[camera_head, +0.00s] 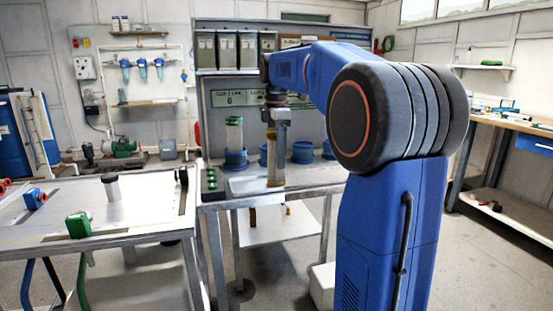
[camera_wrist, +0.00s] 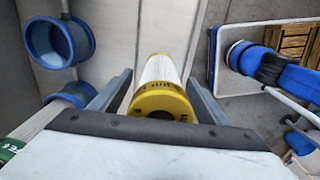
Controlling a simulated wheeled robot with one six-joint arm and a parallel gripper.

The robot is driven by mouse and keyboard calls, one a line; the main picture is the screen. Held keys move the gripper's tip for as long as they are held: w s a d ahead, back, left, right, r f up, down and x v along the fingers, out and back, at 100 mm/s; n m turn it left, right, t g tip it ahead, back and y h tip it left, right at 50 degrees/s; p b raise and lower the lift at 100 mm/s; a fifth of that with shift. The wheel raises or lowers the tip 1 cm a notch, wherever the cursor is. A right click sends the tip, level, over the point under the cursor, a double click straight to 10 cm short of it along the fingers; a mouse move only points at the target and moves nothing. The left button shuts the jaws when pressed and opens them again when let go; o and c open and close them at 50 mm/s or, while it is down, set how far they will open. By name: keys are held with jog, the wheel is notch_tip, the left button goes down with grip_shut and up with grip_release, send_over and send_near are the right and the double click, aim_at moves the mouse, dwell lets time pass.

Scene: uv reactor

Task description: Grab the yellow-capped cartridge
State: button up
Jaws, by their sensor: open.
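The yellow-capped cartridge (camera_wrist: 161,101) is a pale cylinder with a lettered yellow end cap. In the wrist view it lies between the two fingers of my open gripper (camera_wrist: 158,92). A narrow gap shows on each side of it, and I cannot tell whether either finger touches it. In the head view the cartridge (camera_head: 276,172) is upright at the workbench, directly below my gripper (camera_head: 277,122). The upper part of the cartridge is partly covered by the gripper there. I cannot tell exactly what its base rests on.
A green-capped cartridge (camera_head: 234,136) stands in a blue holder (camera_head: 235,159) to the left. Blue ring holders (camera_head: 303,152) sit behind on the bench (camera_head: 320,177). A dark tray with green items (camera_head: 211,183) is at the bench's left end. Another table (camera_head: 140,222) stands farther left.

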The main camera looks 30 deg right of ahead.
jog(key=c, duration=1.2)
